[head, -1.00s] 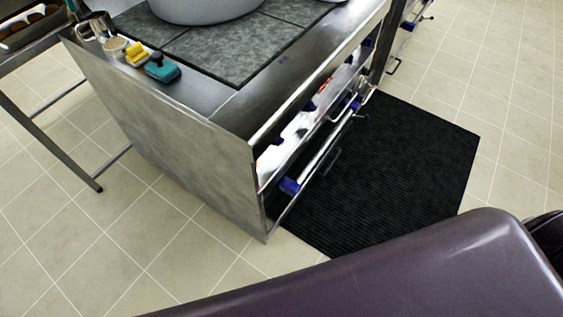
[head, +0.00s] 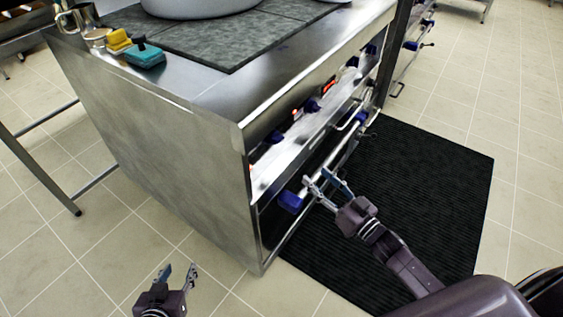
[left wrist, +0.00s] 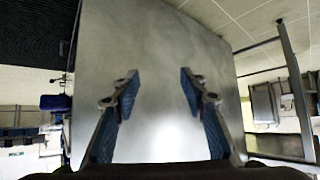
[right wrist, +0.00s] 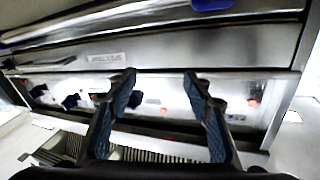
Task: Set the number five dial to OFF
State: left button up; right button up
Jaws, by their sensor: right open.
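The steel stove (head: 175,130) has a front control panel (head: 285,160) with dark blue dials (head: 313,105) and red lights. In the right wrist view, several dark dials (right wrist: 70,101) show on the bright panel (right wrist: 150,84), some partly hidden by my fingers. I cannot read their numbers or tell which is number five. My right gripper (head: 316,178) is open and empty in front of the stove's lower front; its fingers show in the right wrist view (right wrist: 160,78). My left gripper (head: 179,270) is open and empty, low beside the stove's left side panel (left wrist: 158,40).
A rail (head: 325,160) with blue brackets (head: 290,201) runs along the stove's front, close to my right gripper. A black mat (head: 420,190) lies before it. Yellow and teal items (head: 145,54) and a large pot (head: 200,8) stand on top.

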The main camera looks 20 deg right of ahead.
jog(key=a+r+n+t+y+b, duration=0.1)
jog(key=a+r+n+y+b, duration=0.1)
jog(key=a+r+y+b, duration=0.3)
jog(key=n+g+y, duration=0.1)
jog(key=n+y, duration=0.1)
jog(key=y, duration=0.1)
send_near(275, 138)
jog(key=w, duration=0.1)
pick_arm(q)
notch_tip(275, 138, up, 16)
jog(key=w+d+t+h+b, duration=0.1)
jog(key=w+t, duration=0.1)
jog(key=t, duration=0.3)
jog(key=shift+w+d, duration=0.25)
pick_arm(e)
jog(key=f+x, duration=0.1)
jog(key=x, duration=0.6)
jog(key=shift+w, duration=0.4)
pick_arm(q)
jog(key=shift+r, duration=0.1)
pick_arm(e)
jog(key=shift+a+r, duration=0.1)
jog(key=shift+c, duration=0.5)
jog(key=c, duration=1)
